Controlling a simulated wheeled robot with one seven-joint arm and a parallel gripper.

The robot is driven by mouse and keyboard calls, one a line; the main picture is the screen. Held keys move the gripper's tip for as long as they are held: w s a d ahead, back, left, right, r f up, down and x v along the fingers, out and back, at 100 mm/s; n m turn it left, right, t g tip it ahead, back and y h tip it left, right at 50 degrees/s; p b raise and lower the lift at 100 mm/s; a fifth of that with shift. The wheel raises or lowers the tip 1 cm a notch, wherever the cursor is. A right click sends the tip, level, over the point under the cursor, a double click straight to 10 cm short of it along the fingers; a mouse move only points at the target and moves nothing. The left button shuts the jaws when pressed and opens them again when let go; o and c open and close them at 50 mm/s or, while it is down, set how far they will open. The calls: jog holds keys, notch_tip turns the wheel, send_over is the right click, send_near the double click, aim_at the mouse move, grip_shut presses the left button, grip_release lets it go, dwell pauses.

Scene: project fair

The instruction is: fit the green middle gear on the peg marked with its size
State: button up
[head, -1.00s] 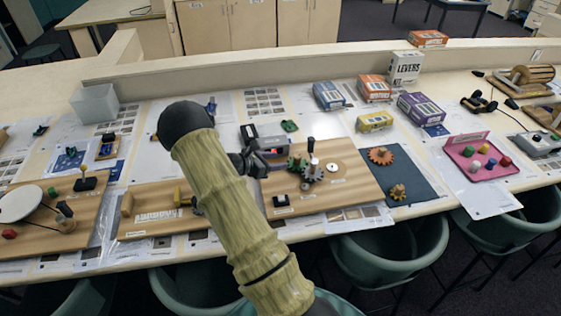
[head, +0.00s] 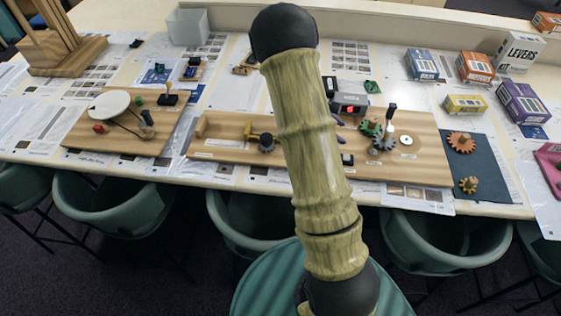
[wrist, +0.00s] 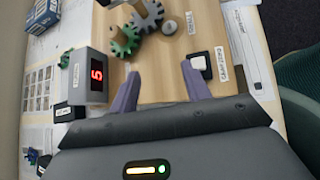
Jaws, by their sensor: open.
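A dark green gear (head: 370,128) stands on the right-hand wooden board beside grey gears (head: 383,142). The green gear also shows in the wrist view (wrist: 125,40), touching or close to a grey gear (wrist: 148,14). A bare metal peg (wrist: 168,27) stands near them, with a small pale peg to its right; I cannot read any size mark. My gripper (wrist: 160,88) is open and empty, its purple fingers low over the board, short of the gears. In the head view my arm hides most of it. Another small green thing (head: 373,86) lies on the table behind the board.
A grey box with a red digit display (wrist: 95,77) stands close left of my fingers in the wrist view. A black-and-white switch (wrist: 200,64) is close right. A black-handled post (head: 390,118) rises by the gears. Orange (head: 461,142) and tan gears lie on a dark mat.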

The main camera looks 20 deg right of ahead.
jog(key=s+a+r+m+t+y, duration=0.1)
jog(key=s+a+r+m+y, duration=0.2)
jog(key=a, duration=0.5)
jog(key=s+a+r+m+t+y, duration=0.2)
jog(key=s+a+m, duration=0.3)
jog(key=a, duration=0.3)
jog(key=s+a+r+m+t+y, duration=0.2)
jog(key=s+a+r+m+y, duration=0.2)
jog(key=a, duration=0.4)
jog(key=shift+s+a+r+y, duration=0.15)
jog(key=shift+a+r+y, duration=0.1)
jog(key=shift+r+y, duration=0.05)
